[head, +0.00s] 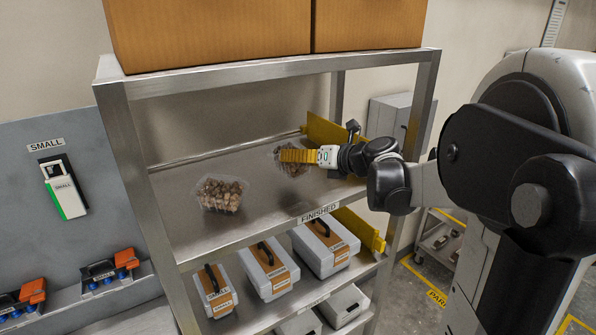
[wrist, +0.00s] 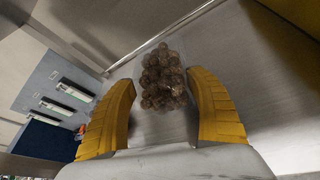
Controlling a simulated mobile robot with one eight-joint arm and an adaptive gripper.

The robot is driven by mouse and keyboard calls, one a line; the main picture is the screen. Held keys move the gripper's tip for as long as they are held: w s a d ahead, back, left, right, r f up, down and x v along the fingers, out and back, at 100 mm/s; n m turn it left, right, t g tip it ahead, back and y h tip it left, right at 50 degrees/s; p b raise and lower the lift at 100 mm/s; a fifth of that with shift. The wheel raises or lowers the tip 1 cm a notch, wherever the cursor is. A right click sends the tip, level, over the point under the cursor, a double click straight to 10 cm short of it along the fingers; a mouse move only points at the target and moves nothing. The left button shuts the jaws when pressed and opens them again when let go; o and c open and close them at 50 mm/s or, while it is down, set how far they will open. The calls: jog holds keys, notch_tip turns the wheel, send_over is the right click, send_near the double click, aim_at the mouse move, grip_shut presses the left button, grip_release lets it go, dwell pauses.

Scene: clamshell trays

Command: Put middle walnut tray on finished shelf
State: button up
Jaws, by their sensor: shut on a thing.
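A clear clamshell tray of walnuts (head: 280,168) is at my gripper on the right part of the shelf labelled FINISHED (head: 245,235). My gripper (head: 286,156) reaches in from the right and is shut on this tray; its yellow fingers hide part of it. In the wrist view the walnut tray (wrist: 163,72) shows between the two curved yellow fingers (wrist: 163,92). It is at about the height of the shelf surface; I cannot tell if it rests fully on it. A second clear walnut tray (head: 221,195) stands on the same shelf to the left, apart from the first.
Yellow panels (head: 325,132) stand at the shelf's right end. Cardboard boxes (head: 210,30) sit on top of the rack. White cases with orange labels (head: 268,268) fill the level below. Metal posts (head: 140,170) frame the shelf. Bare shelf lies between the two trays.

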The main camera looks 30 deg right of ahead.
aim_at(304, 172)
notch_tip(304, 172, down, 4)
jog(key=shift+w+f, duration=0.1)
jog(key=shift+w, duration=0.05)
jog(key=o, duration=1.4)
